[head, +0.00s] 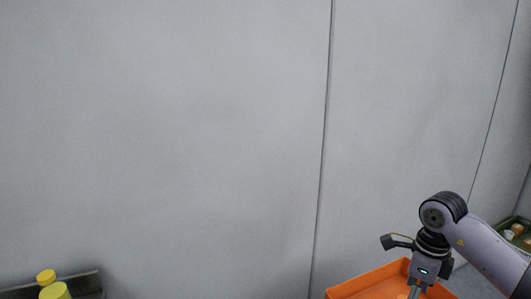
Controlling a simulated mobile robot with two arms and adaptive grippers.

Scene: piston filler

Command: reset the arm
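My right arm comes in from the right edge, bent down at a dark joint. Its wrist points down, and the upper part of my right gripper (417,291) shows at the bottom edge, in front of or over an orange bin (369,281). The fingertips are cut off by the frame, so I cannot see whether they are open or hold anything. My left arm and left gripper are not in view.
A green container (514,236) with small items sits at the right edge. A plain grey wall (170,130) fills the background.

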